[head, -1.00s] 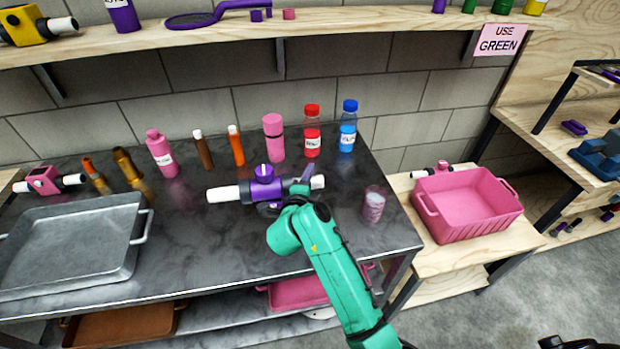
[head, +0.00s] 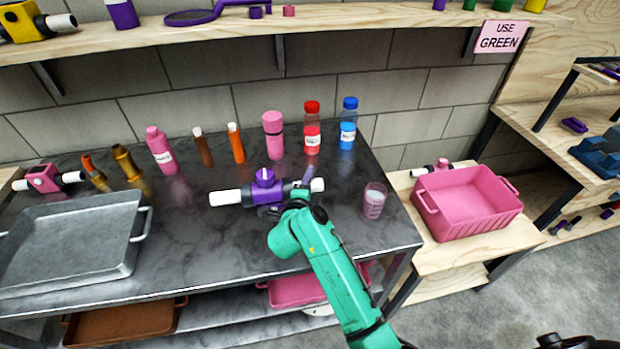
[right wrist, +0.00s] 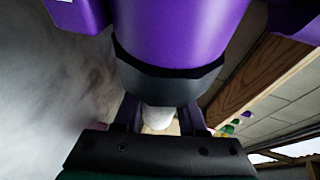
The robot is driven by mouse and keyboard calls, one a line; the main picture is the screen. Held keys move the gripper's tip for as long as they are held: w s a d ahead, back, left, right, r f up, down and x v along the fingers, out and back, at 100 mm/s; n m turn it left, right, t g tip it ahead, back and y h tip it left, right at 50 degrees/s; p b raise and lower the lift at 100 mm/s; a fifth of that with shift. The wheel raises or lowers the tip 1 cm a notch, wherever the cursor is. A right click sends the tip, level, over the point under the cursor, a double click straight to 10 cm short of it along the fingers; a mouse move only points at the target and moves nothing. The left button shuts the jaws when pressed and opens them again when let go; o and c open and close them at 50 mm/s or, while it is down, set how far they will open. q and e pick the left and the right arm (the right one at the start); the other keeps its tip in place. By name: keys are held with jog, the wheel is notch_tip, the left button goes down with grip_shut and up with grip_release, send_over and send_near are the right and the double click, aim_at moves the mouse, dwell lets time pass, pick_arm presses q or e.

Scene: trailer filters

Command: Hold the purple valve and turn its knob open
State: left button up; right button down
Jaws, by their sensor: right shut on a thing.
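The purple valve (head: 265,191) is over the dark metal table, with white pipe ends to its left and right. Its purple knob (head: 264,177) is on top and carries a white mark. My right gripper (head: 301,189) is at the valve's right side, shut on it near the white pipe end. In the right wrist view, the purple body (right wrist: 180,35) and its black collar fill the top, and a white pipe end shows between my fingers (right wrist: 158,118). I cannot tell whether the valve touches the table. My left gripper is out of view.
Several bottles and tubes stand behind the valve, including a pink flask (head: 273,135). A grey tray (head: 140,222) is on the left. A pink crate (head: 425,200) stands on a lower wooden bench at right.

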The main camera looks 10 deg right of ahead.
jog(key=shift+f+b, duration=1.9)
jog(key=shift+f, duration=1.9)
